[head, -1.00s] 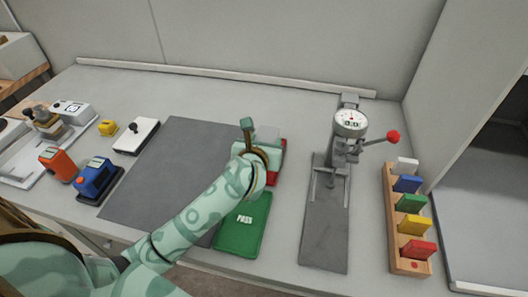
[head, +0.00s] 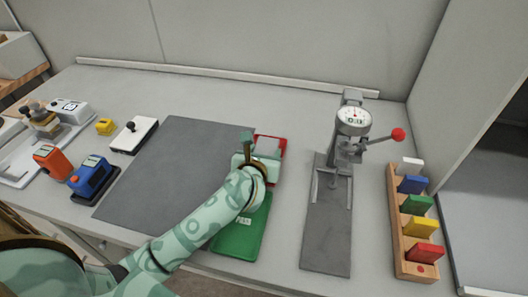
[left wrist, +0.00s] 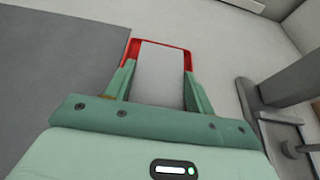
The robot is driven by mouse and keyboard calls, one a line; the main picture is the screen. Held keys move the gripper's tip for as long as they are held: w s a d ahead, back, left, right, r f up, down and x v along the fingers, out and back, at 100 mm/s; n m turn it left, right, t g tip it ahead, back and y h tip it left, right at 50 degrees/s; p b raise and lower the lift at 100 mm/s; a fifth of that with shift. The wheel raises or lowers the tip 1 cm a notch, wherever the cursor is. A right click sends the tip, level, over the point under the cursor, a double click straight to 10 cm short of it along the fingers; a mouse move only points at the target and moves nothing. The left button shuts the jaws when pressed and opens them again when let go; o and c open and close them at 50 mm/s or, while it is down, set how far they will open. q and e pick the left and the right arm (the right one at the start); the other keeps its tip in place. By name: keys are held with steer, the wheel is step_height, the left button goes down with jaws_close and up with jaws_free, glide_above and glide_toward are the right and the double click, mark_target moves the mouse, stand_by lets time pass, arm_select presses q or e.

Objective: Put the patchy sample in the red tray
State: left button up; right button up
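A plain light grey panel (head: 267,148), which I take to be the sample, is over the red tray (head: 284,141). I see no patches on it. In the left wrist view the panel (left wrist: 161,75) lies between the fingers of my left gripper (left wrist: 159,83), which touch both its sides. The rim of the red tray (left wrist: 160,41) shows around its far end. I cannot tell whether the panel rests on the tray floor. In the head view my left gripper (head: 252,158) is above the tray and hides its near left part. My right gripper is not in view.
A green PASS tray (head: 240,238) lies in front of the red one, partly under my arm. A dark grey mat (head: 165,175) is at left. A gauge stand with a red-knobbed lever (head: 353,122) and a wooden rack (head: 401,235) of coloured blocks stand at right.

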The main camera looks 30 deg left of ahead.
arm_select(q)
steer(key=o, duration=0.4)
steer(key=shift+f, duration=0.1)
steer(key=shift+s+d+r+p, duration=0.1)
steer(key=shift+s+r+p, duration=0.15)
steer(key=shift+r+p, duration=0.15)
steer(key=shift+s+d+r+p, duration=0.1)
steer(key=shift+s+r+p, duration=0.15)
steer(key=shift+r, duration=0.25)
steer(key=p+v, duration=0.2)
steer(key=v, duration=0.9)
